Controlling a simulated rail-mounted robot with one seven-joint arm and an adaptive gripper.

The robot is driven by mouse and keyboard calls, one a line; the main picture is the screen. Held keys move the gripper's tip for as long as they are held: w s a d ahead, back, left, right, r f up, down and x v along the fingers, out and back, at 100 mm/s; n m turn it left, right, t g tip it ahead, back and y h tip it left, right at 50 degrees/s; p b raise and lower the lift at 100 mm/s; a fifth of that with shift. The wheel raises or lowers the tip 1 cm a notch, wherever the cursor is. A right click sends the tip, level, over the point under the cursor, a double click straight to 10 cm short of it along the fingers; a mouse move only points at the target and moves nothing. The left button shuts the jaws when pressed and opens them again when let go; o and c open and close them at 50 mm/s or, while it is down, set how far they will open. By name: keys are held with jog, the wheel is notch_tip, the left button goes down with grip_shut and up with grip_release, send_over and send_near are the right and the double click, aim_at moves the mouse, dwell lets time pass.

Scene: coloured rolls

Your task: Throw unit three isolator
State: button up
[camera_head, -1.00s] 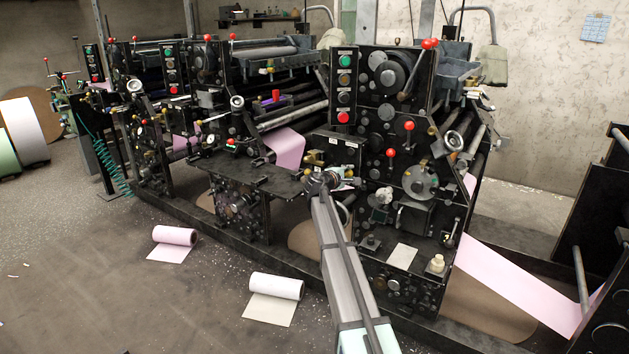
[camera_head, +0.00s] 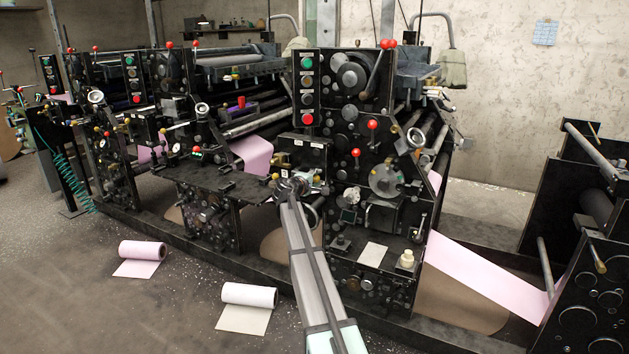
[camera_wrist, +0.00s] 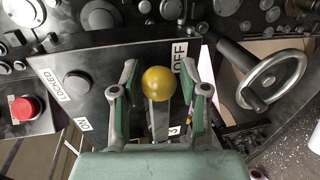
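The isolator is a lever with a yellow ball knob (camera_wrist: 161,84) on a dark panel (camera_wrist: 70,58) in the wrist view. White labels there read LOCKED, ON, OFF and, partly hidden, what looks like 3. The lever's pale shaft runs down from the knob, and its lower end is hidden by my gripper. The knob lies near the OFF label. My gripper (camera_wrist: 158,75) is open, with one green-padded finger on each side of the knob and a visible gap on both sides. In the head view my gripper (camera_head: 293,188) is small, at the front of the dark press unit.
A red button (camera_wrist: 24,108) sits left of the panel and a handwheel (camera_wrist: 272,80) to its right. In the head view, red-knobbed levers (camera_head: 372,125) and a button column (camera_head: 307,88) are above my arm. Paper rolls (camera_head: 250,294) lie on the floor at the left.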

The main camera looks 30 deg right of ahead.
jog(key=shift+a, duration=0.1)
jog(key=v, duration=1.2)
dwell(0.4)
